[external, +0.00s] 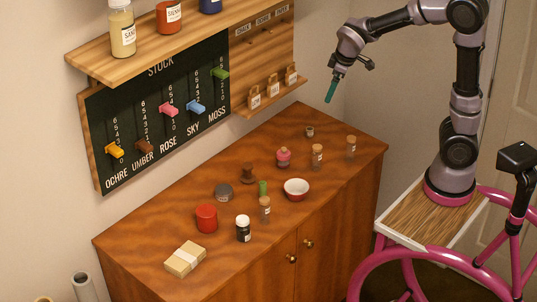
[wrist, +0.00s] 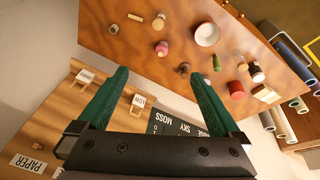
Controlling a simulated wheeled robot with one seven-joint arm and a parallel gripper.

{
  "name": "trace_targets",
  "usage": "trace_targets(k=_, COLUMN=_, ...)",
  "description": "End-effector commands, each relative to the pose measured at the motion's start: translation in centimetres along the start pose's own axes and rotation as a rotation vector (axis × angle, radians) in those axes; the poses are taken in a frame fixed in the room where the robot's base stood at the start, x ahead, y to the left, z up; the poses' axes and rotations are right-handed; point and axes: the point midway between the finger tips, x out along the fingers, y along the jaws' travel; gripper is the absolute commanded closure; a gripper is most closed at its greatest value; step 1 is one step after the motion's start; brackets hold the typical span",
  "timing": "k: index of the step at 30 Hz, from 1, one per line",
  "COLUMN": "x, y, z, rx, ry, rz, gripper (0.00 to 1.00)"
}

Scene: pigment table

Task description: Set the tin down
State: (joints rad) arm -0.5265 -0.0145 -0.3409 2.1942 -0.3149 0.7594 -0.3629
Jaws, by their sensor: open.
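My gripper (external: 328,99) is raised in the air beyond the back right end of the cabinet top. In the wrist view its green fingers (wrist: 159,76) stand wide apart with nothing between them. A red round tin (external: 206,218) stands upright on the front left part of the cabinet top, well away from my gripper; it also shows in the wrist view (wrist: 237,89). A dark grey round thing (external: 224,192) sits behind it. A small metal-looking pot (external: 310,131) stands at the far right end. I cannot tell which of these the task calls the tin.
The wooden cabinet top (external: 150,235) also bears a white-and-red bowl (external: 296,189), a pink jar (external: 283,157), corked jars (external: 317,156), a black bottle (external: 243,229) and a paper bundle (external: 185,259). A stock board (external: 120,115) and shelf are on the wall.

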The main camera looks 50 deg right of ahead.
Motion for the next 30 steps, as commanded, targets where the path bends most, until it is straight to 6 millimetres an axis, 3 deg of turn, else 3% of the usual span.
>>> trace_targets(k=1, x=-2.3, y=0.5, z=1.4, rx=0.092, ry=0.037, rz=-0.026, gripper=0.0)
trace_targets(k=6, x=-8.5, y=0.2, z=6.1, rx=0.376, ry=0.137, rz=-0.104, gripper=0.0)
trace_targets(k=12, x=-13.6, y=-1.5, z=11.4, rx=0.647, ry=0.245, rz=-0.157, gripper=0.0)
trace_targets(k=18, x=-15.5, y=-3.1, z=14.2, rx=0.791, ry=0.303, rz=-0.175, gripper=0.0)
trace_targets(k=30, x=-15.7, y=-3.5, z=14.6, rx=0.817, ry=0.311, rz=-0.179, gripper=0.0)
